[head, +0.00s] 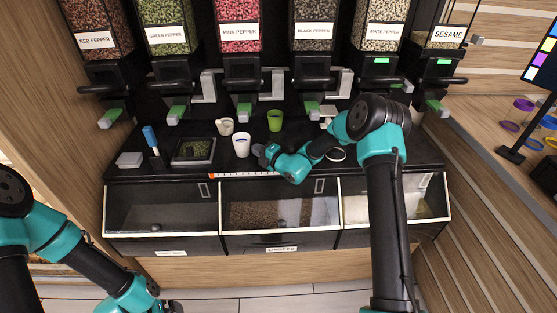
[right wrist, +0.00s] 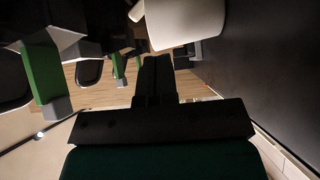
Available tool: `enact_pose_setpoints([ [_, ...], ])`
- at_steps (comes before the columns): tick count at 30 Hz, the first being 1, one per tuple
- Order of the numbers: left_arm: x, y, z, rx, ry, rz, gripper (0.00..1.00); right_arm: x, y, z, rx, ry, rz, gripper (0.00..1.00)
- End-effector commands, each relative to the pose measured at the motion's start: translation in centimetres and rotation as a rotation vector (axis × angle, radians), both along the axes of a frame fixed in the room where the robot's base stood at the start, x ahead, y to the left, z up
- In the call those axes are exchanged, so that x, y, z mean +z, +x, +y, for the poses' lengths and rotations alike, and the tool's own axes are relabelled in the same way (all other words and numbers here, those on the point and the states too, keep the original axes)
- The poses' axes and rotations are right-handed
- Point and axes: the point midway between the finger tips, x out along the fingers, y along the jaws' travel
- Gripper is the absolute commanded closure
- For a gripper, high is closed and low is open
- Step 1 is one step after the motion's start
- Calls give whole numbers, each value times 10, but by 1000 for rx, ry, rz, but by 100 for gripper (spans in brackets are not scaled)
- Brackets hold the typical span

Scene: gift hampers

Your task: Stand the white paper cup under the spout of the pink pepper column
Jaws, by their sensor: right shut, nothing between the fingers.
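The white paper cup (head: 241,146) stands upright on the black counter, in front of the pink pepper column (head: 239,38) and nearer to me than its green-tipped spout (head: 243,110). My right gripper (head: 260,151) is shut and empty just right of the cup, low over the counter. In the right wrist view a white cup (right wrist: 185,22) fills the top middle, just beyond my shut fingers (right wrist: 157,75); I cannot tell whether they touch. My left gripper (head: 172,307) is at the bottom edge, far from the counter, its jaws too small to judge.
A cream cup (head: 225,126) stands close behind and left of the white cup; a green cup (head: 275,120) stands to the right. A dark tray (head: 193,151) and a blue-handled tool (head: 151,139) are on the left. Bins (head: 281,212) line the counter's front.

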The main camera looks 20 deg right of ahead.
Motion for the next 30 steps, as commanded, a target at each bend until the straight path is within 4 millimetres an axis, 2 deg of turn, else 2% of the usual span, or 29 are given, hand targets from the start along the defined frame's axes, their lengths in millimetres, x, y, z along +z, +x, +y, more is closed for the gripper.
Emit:
enact_pose_setpoints([
  [1,0,0,0,1,0,0,0,1,-9,-10,-6,0,1,100],
  [9,0,0,0,1,0,0,0,0,-53,-37,-6,0,1,100],
  [15,0,0,0,1,0,0,0,0,-75,-49,-4,-1,1,100],
  [30,0,0,0,1,0,0,0,-2,-81,-50,3,-15,2,100],
])
